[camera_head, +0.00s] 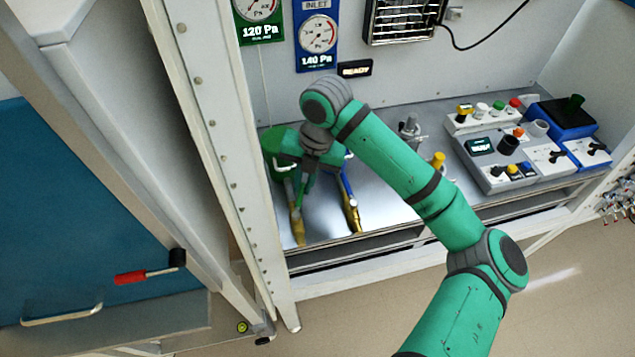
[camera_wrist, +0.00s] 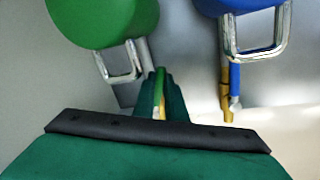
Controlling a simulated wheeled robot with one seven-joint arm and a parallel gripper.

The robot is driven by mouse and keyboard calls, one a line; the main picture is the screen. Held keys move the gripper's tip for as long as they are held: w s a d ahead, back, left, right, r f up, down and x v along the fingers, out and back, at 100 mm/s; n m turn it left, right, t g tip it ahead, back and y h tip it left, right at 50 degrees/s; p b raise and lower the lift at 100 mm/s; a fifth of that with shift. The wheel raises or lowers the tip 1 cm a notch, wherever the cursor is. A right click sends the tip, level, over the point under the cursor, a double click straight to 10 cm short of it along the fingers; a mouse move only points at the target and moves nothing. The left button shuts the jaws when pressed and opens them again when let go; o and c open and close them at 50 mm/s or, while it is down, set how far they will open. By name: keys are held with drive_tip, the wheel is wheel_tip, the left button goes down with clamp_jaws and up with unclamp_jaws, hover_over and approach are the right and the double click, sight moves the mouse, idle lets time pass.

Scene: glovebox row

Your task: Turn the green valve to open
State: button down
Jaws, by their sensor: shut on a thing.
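The green valve's lever (camera_wrist: 160,80) shows as a narrow green strip between my fingertips in the wrist view. My gripper (camera_wrist: 160,100) is shut on it. In the head view my gripper (camera_head: 299,182) reaches down over the brass pipe (camera_head: 297,226) of this valve, at the left of the metal bench. My fingers and wrist hide most of the lever there, so I cannot tell its exact angle. A blue valve lever (camera_wrist: 235,80) on a second brass pipe stands apart to the right, and it also shows in the head view (camera_head: 347,188).
A green rounded body (camera_wrist: 100,18) and a blue one (camera_wrist: 240,5), both with metal loops, are close beyond my fingers. A cabinet post (camera_head: 215,130) stands left. A control console (camera_head: 495,150) and a yellow-topped part (camera_head: 438,160) are to the right. Gauges (camera_head: 318,35) hang behind.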

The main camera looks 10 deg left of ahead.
drive_tip(key=shift+a, duration=0.1)
idle(0.3)
drive_tip(key=c, duration=1.8)
unclamp_jaws()
